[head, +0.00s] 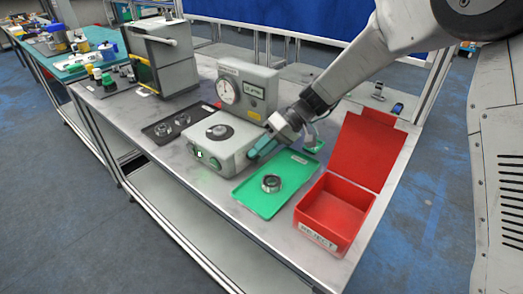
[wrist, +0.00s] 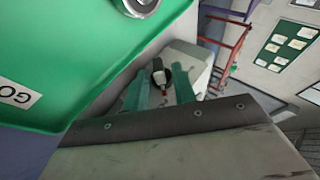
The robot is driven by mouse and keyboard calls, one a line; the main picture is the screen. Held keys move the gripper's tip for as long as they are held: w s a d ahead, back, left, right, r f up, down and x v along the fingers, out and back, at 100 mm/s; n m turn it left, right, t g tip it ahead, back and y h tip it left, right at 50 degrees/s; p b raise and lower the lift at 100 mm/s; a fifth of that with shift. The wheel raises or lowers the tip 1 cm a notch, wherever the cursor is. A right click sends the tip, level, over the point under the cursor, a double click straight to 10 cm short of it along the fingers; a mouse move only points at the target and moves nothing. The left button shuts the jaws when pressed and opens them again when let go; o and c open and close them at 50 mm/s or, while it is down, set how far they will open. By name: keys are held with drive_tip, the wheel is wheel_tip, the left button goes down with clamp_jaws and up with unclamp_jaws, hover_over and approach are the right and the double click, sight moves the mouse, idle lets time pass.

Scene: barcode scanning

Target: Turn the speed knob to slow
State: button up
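The speed knob (wrist: 159,70) is small, round and dark, with a pale pointer and a red mark. It sits on the side of the grey machine (wrist: 192,62), which also shows in the head view (head: 222,146). My gripper (wrist: 160,84) has two teal fingers spread apart, with the knob showing between their tips. The right finger looks very near the knob; contact cannot be told. In the head view my gripper (head: 263,146) is low at the machine's right side, and the knob is hidden there.
A green tray (head: 252,192) holding a round metal part lies close to my gripper. A red reject bin (head: 345,205) with an open lid stands to its right. A gauge box (head: 247,90) stands behind the machine. A dark tray (head: 160,132) with metal parts lies left.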

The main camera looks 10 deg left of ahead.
drive_tip(key=shift+r, duration=0.1)
drive_tip(key=t+h, duration=0.1)
drive_tip(key=n+t+h, duration=0.1)
drive_tip(key=t, duration=0.1)
drive_tip(key=shift+s+a+r, duration=0.2)
drive_tip(key=shift+s, duration=0.15)
drive_tip(key=t+h, duration=0.2)
drive_tip(key=t, duration=0.1)
drive_tip(key=n+t+h, duration=0.1)
drive_tip(key=shift+s+a+r+t, duration=0.1)
drive_tip(key=shift+s+a+t, duration=0.2)
drive_tip(key=shift+s, duration=0.1)
drive_tip(key=shift+s+a+f+n+t+h, duration=0.15)
drive_tip(key=shift+t+h, duration=0.15)
drive_tip(key=shift+t, duration=0.3)
drive_tip(key=shift+s+n+t+h, duration=0.1)
drive_tip(key=shift+n+t+h, duration=0.15)
drive_tip(key=shift+t, duration=0.35)
drive_tip(key=shift+s+a+f+n+t+h, duration=0.15)
drive_tip(key=shift+t+h, duration=0.2)
drive_tip(key=shift+t, duration=0.25)
drive_tip(key=shift+s+f+n+t+h, duration=0.1)
drive_tip(key=shift+s+n+t+h, duration=0.1)
drive_tip(key=shift+t+h, duration=0.45)
drive_tip(key=shift+s+f+n+t+h, duration=0.15)
drive_tip(key=shift+t+h, duration=0.1)
drive_tip(key=shift+t, duration=0.7)
drive_tip(key=shift+d, duration=0.1)
drive_tip(key=o, duration=0.6)
drive_tip(key=shift+w+r, duration=0.1)
